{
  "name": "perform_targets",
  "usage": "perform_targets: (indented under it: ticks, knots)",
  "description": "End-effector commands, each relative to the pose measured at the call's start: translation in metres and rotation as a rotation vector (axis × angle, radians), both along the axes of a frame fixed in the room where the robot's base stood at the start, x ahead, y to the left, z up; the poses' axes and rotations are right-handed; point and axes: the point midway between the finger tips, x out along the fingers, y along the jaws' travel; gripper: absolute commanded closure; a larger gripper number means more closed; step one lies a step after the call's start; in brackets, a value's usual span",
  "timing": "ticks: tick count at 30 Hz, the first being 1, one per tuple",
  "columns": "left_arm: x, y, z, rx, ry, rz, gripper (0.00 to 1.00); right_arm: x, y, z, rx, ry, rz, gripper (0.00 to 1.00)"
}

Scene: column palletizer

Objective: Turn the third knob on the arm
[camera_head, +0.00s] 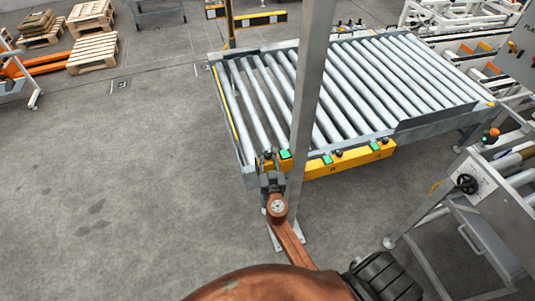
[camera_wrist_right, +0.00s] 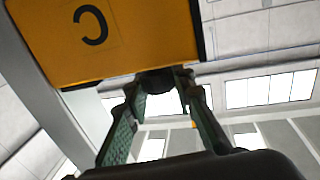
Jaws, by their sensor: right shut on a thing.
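A yellow control panel (camera_head: 345,164) runs along the near edge of the roller conveyor, with dark knobs and green labels on it. One knob (camera_head: 338,153) is near its middle and another (camera_head: 385,140) near its right end. My right gripper (camera_head: 271,178) is at the panel's left end and covers what is there. In the right wrist view the yellow panel (camera_wrist_right: 95,35) carries a black letter C. The green-padded fingers of my right gripper (camera_wrist_right: 163,95) close around a dark round knob (camera_wrist_right: 160,78) at the panel's edge. My left gripper is not in view.
A grey post (camera_head: 310,90) stands upright just right of my right gripper and crosses the conveyor (camera_head: 250,170). A machine frame with a black handwheel (camera_head: 467,184) stands at the right. Open floor (camera_head: 110,200) lies to the left.

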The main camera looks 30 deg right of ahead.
Motion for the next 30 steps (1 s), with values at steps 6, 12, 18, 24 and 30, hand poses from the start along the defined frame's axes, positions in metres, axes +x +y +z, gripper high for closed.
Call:
perform_targets:
  ticks: [6, 12, 18, 24, 30]
  knots:
    - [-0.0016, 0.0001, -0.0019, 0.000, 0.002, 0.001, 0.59, -0.0003, -0.0014, -0.0013, 0.000, 0.002, 0.019, 1.00]
    - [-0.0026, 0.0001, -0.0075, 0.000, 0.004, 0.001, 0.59, -0.0005, -0.0013, -0.0021, 0.000, 0.002, 0.113, 1.00]
    - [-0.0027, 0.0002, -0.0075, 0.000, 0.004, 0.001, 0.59, -0.0003, -0.0004, 0.0000, 0.000, -0.001, 0.135, 1.00]
    - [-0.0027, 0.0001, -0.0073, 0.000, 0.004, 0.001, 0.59, -0.0003, -0.0005, 0.0000, 0.000, -0.001, 0.134, 0.75]
    - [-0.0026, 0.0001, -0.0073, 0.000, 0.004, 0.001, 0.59, -0.0001, -0.0003, 0.0001, 0.000, -0.001, 0.134, 0.61]
